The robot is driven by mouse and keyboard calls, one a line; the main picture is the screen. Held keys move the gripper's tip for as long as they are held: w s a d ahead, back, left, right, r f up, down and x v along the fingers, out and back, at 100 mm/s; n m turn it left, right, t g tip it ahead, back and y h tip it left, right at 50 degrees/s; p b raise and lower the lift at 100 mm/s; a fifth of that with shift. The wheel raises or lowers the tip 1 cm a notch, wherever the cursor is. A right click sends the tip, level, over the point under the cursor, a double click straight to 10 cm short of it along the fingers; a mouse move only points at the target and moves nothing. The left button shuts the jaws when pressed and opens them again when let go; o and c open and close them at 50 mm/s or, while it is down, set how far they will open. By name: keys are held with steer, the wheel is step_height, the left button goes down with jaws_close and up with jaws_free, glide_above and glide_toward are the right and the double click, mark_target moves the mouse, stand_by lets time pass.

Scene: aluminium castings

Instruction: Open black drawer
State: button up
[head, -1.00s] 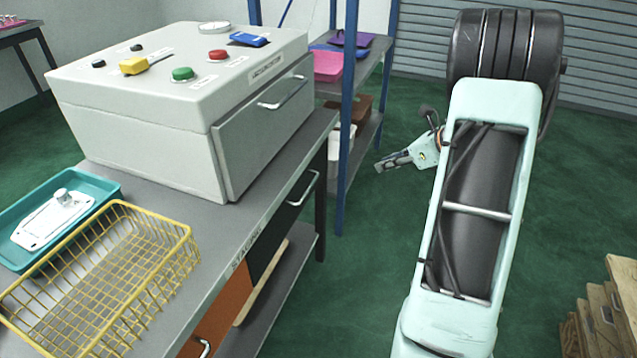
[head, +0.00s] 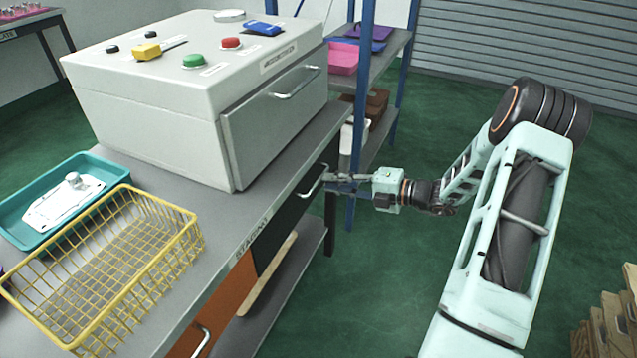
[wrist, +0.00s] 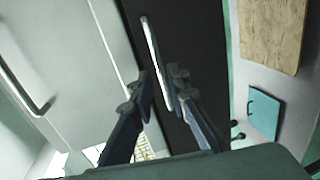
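The black drawer (head: 288,222) is under the grey workbench top, and its front looks flush with the bench. Its silver bar handle (head: 312,184) faces the aisle. My gripper (head: 332,181) is at the handle, reaching in from the right. In the wrist view the dark drawer front (wrist: 200,50) fills the middle. The handle (wrist: 154,52) runs between the two fingers of my gripper (wrist: 162,76). The fingers are apart, one on each side of the bar, and I see no clear grip on it.
A grey control box (head: 165,125) with its own silver-handled front stands on the bench above. A yellow wire basket (head: 185,252) and teal tray (head: 20,195) are on the bench. An orange drawer (head: 228,305) is nearer. A blue-posted shelf (head: 361,110) stands close behind my gripper.

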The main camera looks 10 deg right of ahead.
mark_target(318, 179)
steer(key=x, duration=0.5)
steer(key=shift+b, duration=0.35)
jaws_close()
